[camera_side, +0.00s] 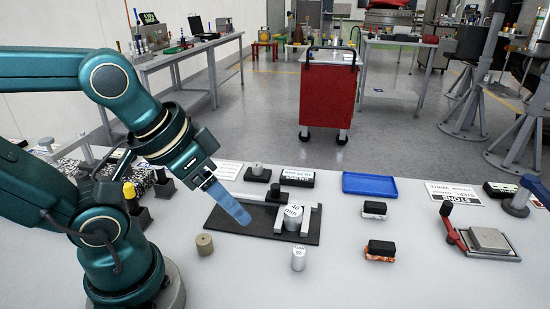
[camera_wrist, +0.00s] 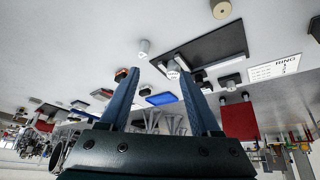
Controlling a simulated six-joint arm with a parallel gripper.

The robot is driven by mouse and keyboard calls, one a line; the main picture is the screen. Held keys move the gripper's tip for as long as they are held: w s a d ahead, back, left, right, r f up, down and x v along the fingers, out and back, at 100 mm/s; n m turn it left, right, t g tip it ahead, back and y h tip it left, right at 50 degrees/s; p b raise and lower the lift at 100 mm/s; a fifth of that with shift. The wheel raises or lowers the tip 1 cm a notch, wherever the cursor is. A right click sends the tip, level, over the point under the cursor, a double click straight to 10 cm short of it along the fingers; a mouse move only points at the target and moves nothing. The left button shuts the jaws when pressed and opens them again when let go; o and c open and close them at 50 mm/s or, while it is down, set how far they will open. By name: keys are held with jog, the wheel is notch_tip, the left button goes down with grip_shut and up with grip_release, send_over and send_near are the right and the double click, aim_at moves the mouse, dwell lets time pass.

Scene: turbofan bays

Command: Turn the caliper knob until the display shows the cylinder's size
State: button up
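The caliper appears to be the grey jaws (camera_side: 314,216) on a black board (camera_side: 225,222) mid-table in the side view. A white cylinder with dark writing (camera_side: 292,218) stands at the jaws; it also shows in the wrist view (camera_wrist: 173,73). A grey knob-like piece (camera_side: 257,169) sits on a dark base behind the board. A black box with white characters (camera_side: 297,176), possibly the display, is beside it; the characters are too small to read. My gripper (camera_side: 240,214) is above the board's left part. In the wrist view its blue fingers (camera_wrist: 158,79) are apart and empty.
A brass cylinder (camera_side: 204,244) and a pale cylinder (camera_side: 299,260) stand in front of the board. Dark blocks (camera_side: 380,250), a blue tray (camera_side: 369,184) and a red-handled fixture (camera_side: 490,240) lie to the right. The front right table is clear.

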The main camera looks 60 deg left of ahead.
jog(key=w+a+r+n, duration=0.1)
jog(key=w+r+n, duration=0.2)
jog(key=w+n, duration=0.4)
jog(key=w+a+r+n, duration=0.25)
jog(key=w+n, duration=0.25)
jog(key=n, duration=0.4)
jog(key=n+g+h, duration=0.1)
jog(key=n, duration=1.5)
send_over(256, 165)
jog(key=s, duration=0.2)
jog(key=f, duration=1.4)
jog(key=shift+a+f, duration=0.2)
jog(key=shift+a, duration=0.15)
jog(key=shift+a+f, duration=0.1)
jog(key=shift+f, duration=0.2)
jog(key=shift+x, duration=2.2)
